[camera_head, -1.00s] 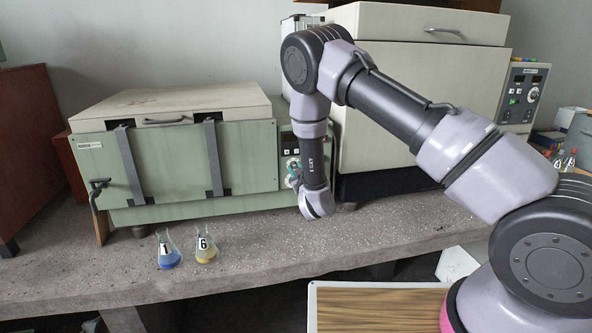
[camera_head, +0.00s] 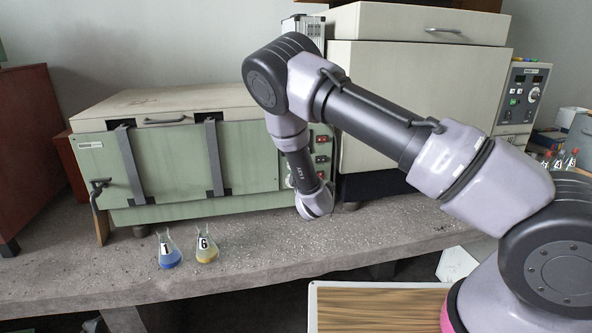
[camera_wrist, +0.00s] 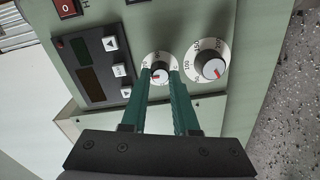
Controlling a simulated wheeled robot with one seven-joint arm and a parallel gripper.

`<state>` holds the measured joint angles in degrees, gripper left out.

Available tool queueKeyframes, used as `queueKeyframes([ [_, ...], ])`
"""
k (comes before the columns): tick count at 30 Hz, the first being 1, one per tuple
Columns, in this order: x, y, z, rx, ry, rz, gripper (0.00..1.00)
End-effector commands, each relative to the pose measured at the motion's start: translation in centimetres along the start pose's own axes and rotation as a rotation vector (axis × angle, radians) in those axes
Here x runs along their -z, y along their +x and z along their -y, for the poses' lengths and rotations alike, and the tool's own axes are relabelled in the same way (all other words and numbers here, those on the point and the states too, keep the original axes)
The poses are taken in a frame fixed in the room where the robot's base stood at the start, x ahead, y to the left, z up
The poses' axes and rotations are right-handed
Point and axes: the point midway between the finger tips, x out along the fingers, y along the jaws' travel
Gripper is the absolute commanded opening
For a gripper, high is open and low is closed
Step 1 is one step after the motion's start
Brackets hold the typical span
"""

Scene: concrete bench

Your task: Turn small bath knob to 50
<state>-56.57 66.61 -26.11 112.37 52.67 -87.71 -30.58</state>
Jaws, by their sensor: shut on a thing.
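The small bath knob (camera_wrist: 160,72) is on the green bath's control panel, in the middle of the wrist view. It has a white dial ring and a red pointer mark; the numbers near it are partly covered, so I cannot read its setting. My gripper (camera_wrist: 160,79) has its two teal fingers on either side of this knob and is shut on it. In the head view, the green bath (camera_head: 250,160) stands on the bench, and my forearm and wrist hide the knob and most of the gripper.
A larger dial knob (camera_wrist: 211,67) sits close to the right of the small one in the wrist view. A display with buttons (camera_wrist: 95,66) is to the left. Flasks with blue liquid (camera_head: 169,254) and yellow liquid (camera_head: 206,252) stand at the bench front. A large cream oven (camera_head: 415,105) is right of the bath.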

Motion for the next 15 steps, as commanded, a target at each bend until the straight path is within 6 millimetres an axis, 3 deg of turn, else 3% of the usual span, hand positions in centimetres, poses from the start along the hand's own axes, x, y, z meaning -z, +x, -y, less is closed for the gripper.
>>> queueKeyframes([
  [15,0.03,-0.09,0.25,0.0,-0.414,0.013,0.0],
])
